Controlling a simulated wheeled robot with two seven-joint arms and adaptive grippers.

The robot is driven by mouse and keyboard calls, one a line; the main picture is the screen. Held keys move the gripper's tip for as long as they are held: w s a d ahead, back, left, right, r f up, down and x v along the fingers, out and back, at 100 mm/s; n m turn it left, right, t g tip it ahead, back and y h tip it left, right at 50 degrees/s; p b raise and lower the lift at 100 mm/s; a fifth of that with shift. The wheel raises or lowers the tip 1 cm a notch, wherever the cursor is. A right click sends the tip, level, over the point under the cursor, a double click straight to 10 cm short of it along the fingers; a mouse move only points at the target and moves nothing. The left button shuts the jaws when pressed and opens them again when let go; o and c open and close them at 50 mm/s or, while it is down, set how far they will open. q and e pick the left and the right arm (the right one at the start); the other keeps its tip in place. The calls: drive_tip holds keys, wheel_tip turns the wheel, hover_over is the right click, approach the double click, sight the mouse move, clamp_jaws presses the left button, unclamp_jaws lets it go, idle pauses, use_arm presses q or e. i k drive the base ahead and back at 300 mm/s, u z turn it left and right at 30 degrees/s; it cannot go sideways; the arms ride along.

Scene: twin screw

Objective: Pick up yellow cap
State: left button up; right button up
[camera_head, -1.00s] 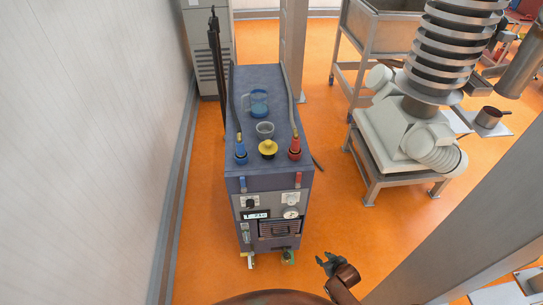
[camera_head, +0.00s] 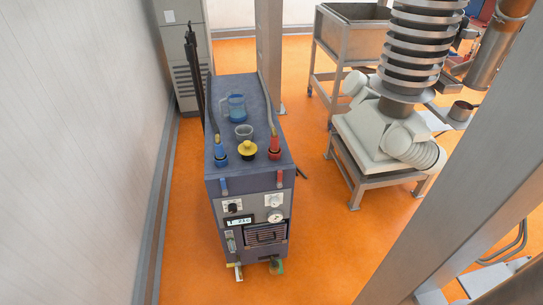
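The yellow cap (camera_head: 247,149) sits on top of the dark blue-grey machine cabinet (camera_head: 243,184), near its front edge. It stands between a blue fitting (camera_head: 220,154) on the left and a red fitting (camera_head: 274,148) on the right. Neither of my grippers shows in the current head view, so nothing is seen touching the cap.
Behind the cap stand a grey cup (camera_head: 244,132) and a blue clear jug (camera_head: 236,108). Hoses rise from both fittings. A white wall (camera_head: 85,150) runs along the left. A grey post (camera_head: 465,165) crosses the right.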

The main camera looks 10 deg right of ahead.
sight(247, 149)
drive_tip(key=z, duration=0.15)
drive_tip(key=k, duration=0.25)
drive_tip(key=u, duration=0.55)
drive_tip(key=i, duration=1.7)
drive_tip(key=z, duration=0.65)
